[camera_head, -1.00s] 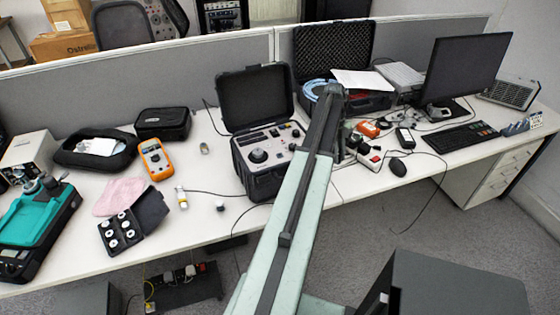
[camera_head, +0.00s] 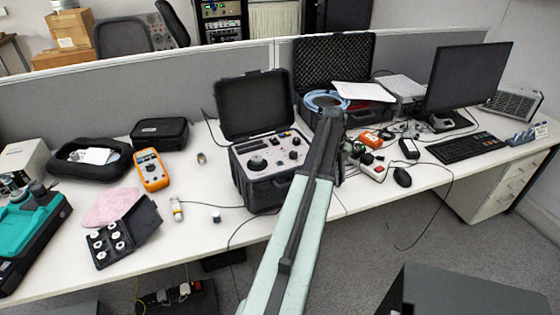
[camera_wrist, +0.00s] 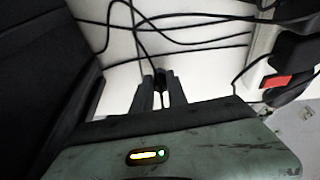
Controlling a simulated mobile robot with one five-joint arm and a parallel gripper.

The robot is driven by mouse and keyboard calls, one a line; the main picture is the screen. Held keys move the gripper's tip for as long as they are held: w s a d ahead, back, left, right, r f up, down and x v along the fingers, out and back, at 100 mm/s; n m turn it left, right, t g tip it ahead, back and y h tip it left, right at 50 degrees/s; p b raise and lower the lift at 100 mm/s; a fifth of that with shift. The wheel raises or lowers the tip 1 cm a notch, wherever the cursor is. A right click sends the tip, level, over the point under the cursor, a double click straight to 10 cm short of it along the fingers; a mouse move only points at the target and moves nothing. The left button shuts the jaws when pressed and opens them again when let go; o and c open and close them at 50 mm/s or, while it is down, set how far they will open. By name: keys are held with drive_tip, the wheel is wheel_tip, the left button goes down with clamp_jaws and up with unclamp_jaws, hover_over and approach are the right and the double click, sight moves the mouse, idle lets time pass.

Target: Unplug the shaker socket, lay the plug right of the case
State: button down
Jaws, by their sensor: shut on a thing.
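The open black case (camera_head: 265,180) with a light control panel stands on the desk, left of my arm in the head view. Its dark side wall fills the left of the wrist view (camera_wrist: 35,70). My gripper (camera_wrist: 159,78) is low over the white desk beside that wall. Its fingers are shut on a small dark plug (camera_wrist: 160,84), and a thin black cable runs up from there. The plug's shape is mostly hidden between the fingers. In the head view my arm hides the gripper and plug. I cannot tell whether the plug touches the desk.
Several black cables (camera_wrist: 195,45) cross the desk ahead of the gripper. A power strip with a red switch (camera_head: 376,170) lies to the right.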

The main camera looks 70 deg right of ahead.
drive_tip(key=shift+f+b, duration=0.35)
drive_tip(key=shift+f, duration=0.05)
drive_tip(key=c, duration=1.2)
unclamp_jaws()
drive_tip(key=shift+c, duration=0.2)
drive_tip(key=shift+r, duration=0.1)
drive_tip(key=shift+p+v, duration=2.4)
drive_tip(key=shift+v, duration=0.1)
drive_tip(key=p+v, duration=0.7)
drive_tip(key=shift+w+r, duration=0.15)
drive_tip(key=shift+r, duration=0.15)
